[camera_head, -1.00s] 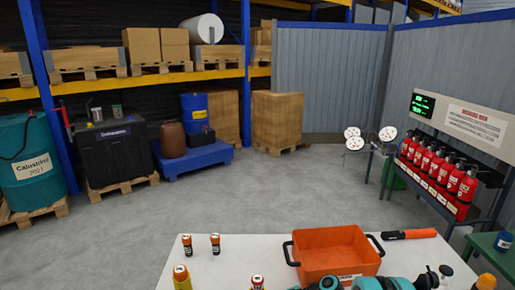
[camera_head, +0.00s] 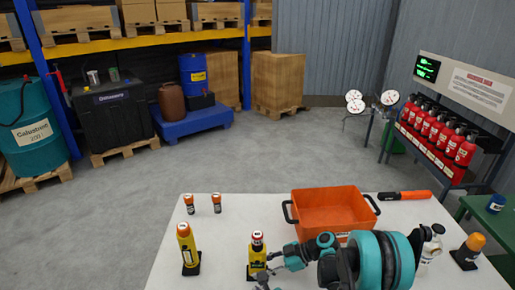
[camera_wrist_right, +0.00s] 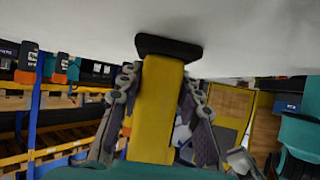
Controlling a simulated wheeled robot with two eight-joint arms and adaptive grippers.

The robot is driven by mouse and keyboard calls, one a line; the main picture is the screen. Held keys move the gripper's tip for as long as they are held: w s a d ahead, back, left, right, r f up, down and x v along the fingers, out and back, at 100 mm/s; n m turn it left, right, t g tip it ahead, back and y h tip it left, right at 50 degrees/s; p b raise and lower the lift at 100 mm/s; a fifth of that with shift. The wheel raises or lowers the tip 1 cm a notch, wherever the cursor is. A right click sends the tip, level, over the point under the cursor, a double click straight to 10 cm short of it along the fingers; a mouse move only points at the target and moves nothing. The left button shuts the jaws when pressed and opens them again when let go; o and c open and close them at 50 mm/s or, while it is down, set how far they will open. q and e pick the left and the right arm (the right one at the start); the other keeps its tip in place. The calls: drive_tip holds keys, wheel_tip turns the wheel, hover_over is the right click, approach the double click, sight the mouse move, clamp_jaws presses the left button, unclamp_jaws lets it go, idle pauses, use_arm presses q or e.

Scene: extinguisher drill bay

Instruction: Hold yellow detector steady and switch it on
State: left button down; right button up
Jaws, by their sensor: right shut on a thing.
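A yellow detector (camera_head: 256,258) with a red and white top stands upright on the white table (camera_head: 213,235) in the head view. My right gripper (camera_head: 266,268) reaches it from the right and is shut on its body. In the right wrist view, the yellow body (camera_wrist_right: 155,110) lies between the two grey fingers of the right gripper (camera_wrist_right: 160,88). Its black base (camera_wrist_right: 168,46) shows at the table surface, upside down in that picture. The detector's switch cannot be made out. My left gripper is in neither view.
Another yellow device (camera_head: 187,246) with an orange top stands to the left. Two small orange-black cylinders (camera_head: 216,203) stand behind. An orange crate (camera_head: 330,212) is behind my right arm; an orange-black tool (camera_head: 404,195) lies right of it. An orange-domed device (camera_head: 468,252) stands far right.

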drive_tip(key=o, duration=1.1)
drive_tip(key=shift+o, duration=0.2)
drive_tip(key=shift+d, duration=0.1)
